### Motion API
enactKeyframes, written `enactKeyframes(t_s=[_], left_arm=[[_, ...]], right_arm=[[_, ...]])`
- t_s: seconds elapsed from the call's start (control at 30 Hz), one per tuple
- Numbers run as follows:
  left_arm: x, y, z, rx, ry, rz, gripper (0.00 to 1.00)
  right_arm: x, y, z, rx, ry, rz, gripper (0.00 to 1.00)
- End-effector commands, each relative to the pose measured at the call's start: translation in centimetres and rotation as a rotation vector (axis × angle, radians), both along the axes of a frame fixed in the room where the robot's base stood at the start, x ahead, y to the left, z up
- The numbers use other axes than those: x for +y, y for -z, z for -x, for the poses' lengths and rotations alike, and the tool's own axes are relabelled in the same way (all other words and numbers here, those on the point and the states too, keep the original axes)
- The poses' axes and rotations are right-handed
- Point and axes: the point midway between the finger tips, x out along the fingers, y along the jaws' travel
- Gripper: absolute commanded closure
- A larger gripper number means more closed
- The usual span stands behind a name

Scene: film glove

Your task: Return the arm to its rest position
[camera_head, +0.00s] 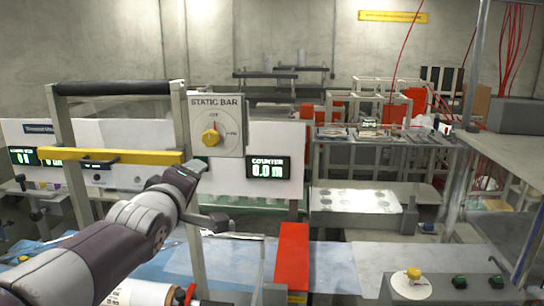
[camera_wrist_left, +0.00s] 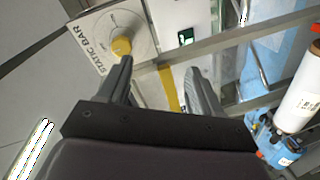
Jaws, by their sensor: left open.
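My left arm comes in from the left of the head view. Its gripper (camera_head: 203,188) is in front of the metal frame, just below the STATIC BAR panel (camera_head: 232,112) with its yellow knob (camera_head: 210,138). In the left wrist view the gripper (camera_wrist_left: 163,75) has its two dark fingers spread with nothing held between them. One fingertip appears right beside the yellow knob (camera_wrist_left: 121,46) in that picture; I cannot tell whether it touches. My right gripper is not in view.
A yellow bar (camera_head: 125,156) and a black roller (camera_head: 110,88) cross the frame on the left. A counter display (camera_head: 267,168) reads 0.0 m. A red block (camera_head: 292,255) stands in front. A white roll (camera_head: 145,292) lies low left. A control box (camera_head: 410,286) is at lower right.

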Motion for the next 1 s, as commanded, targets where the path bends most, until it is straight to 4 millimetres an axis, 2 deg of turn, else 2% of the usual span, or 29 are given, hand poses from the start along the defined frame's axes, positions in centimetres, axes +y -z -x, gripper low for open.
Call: enactKeyframes(t_s=[0.03,0.07,0.1,0.17,0.2,0.27,0.3,0.4,0.5,0.6,1.0], left_arm=[[0.3,5.1,0.7,0.144,0.027,-0.183,0.35],[0.4,8.4,1.4,0.237,0.062,-0.297,0.35],[0.5,12.7,2.6,0.357,0.123,-0.431,0.35],[0.4,18.7,5.0,0.523,0.241,-0.598,0.35],[0.3,22.5,7.0,0.628,0.334,-0.689,0.35],[0.1,27.5,10.2,0.766,0.481,-0.793,0.35],[-0.1,30.3,12.4,0.844,0.578,-0.839,0.35],[-0.6,35.7,17.6,0.998,0.773,-0.880,0.35],[-0.9,38.9,21.1,1.100,0.854,-0.844,0.35],[-1.1,40.7,22.4,1.141,0.880,-0.826,0.35],[-1.1,40.6,22.2,1.139,0.879,-0.829,0.35]], right_arm=[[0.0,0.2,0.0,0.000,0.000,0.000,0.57],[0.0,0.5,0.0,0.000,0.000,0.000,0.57],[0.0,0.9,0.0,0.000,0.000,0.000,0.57],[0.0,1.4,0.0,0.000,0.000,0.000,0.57],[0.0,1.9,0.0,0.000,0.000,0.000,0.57],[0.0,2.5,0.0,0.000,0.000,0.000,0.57],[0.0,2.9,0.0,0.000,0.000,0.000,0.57],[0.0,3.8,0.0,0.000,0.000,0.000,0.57],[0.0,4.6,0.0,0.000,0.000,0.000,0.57],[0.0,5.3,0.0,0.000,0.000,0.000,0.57],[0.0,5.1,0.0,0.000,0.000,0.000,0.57]])
